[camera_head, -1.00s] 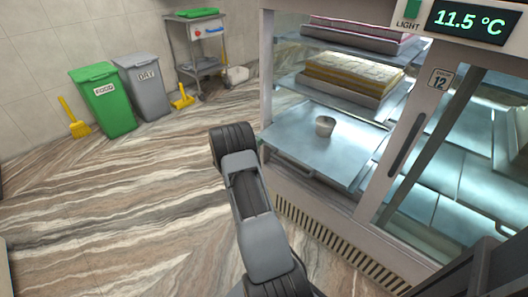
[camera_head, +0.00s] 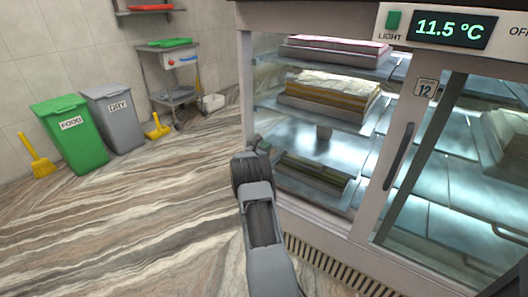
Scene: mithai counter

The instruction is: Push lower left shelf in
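The lower left shelf (camera_head: 300,146) is a pale metal sheet inside the left bay of the glass display case (camera_head: 344,225). It lies roughly level, well back inside the bay, below the shelf with yellow-brown sweets. My dark grey arm reaches up from the bottom of the view to the bay's left front edge. My gripper (camera_head: 258,146) is at that edge, left of the shelf. Its fingers are small and partly hidden by the wrist, so I cannot see whether they are open or touch the shelf.
Stacked sweets (camera_head: 330,92) fill the shelf above, and a darker slab (camera_head: 312,172) lies beneath. The door handle (camera_head: 398,156) is to the right. A green bin (camera_head: 76,140), grey bin (camera_head: 115,122) and steel trolley (camera_head: 170,75) stand left. The marbled floor between is clear.

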